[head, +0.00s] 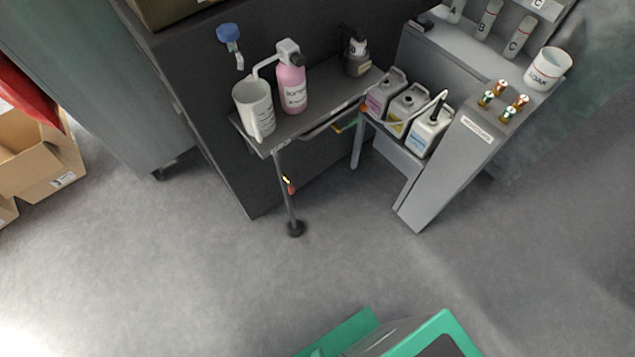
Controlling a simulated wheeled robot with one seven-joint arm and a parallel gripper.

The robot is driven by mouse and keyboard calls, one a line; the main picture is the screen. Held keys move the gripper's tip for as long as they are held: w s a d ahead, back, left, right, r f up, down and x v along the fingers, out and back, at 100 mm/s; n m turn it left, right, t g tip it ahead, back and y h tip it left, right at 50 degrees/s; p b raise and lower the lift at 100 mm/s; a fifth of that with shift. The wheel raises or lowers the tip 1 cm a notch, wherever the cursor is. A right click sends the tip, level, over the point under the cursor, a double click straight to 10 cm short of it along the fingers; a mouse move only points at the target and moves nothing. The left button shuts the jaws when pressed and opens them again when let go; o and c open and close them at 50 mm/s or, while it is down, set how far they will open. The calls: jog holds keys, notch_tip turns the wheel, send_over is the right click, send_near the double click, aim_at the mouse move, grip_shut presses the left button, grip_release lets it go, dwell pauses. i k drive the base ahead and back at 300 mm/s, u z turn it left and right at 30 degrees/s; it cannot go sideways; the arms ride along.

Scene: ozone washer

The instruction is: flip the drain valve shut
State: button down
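A thin grey pipe (283,208) runs from the shelf's front corner down to a dark round floor fitting (295,229). Partway up it is a small yellow piece with a small red handle (291,188), which looks like the drain valve. The red handle appears to hang down along the pipe, but it is too small to tell its exact setting. My gripper is not in view.
A grey shelf (283,139) above the valve bears a white pitcher (254,108) and a pink bottle (292,88). Several jugs (431,133) stand to the right, beside a slanted grey panel (449,166) with brass fittings (505,101). Cardboard boxes (40,160) lie left.

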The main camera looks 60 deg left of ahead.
aim_at(291, 188)
jog(key=z, duration=0.2)
jog(key=i, duration=0.85)
jog(key=u, duration=2.4)
